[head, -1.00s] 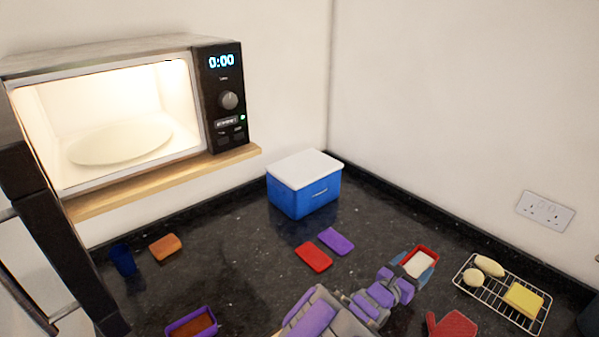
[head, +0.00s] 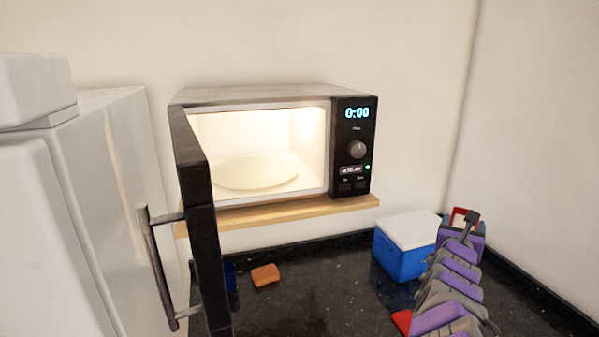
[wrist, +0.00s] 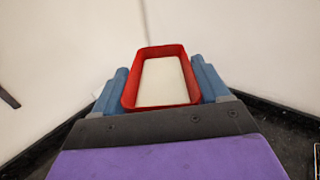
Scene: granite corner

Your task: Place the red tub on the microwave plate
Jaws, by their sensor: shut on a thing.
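The red tub (wrist: 128,90) with white contents sits between the two blue fingers of my gripper (wrist: 163,88) in the wrist view. The fingers press on its long sides and it looks held off the counter. In the head view the tub (head: 457,213) shows small, partly behind my arm, at the right beyond the cool box; my gripper (head: 464,222) is mostly hidden there. The microwave (head: 283,95) stands on a wooden shelf at the middle, its door (head: 200,220) swung open to the left. The pale round microwave plate (head: 255,172) lies inside, lit and bare.
A blue box with a white lid (head: 402,262) stands on the dark counter below the microwave's right end. An orange sponge-like block (head: 265,275) and a blue cup (head: 230,277) lie at the left. A white fridge-like unit (head: 75,210) stands beyond the open door's handle.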

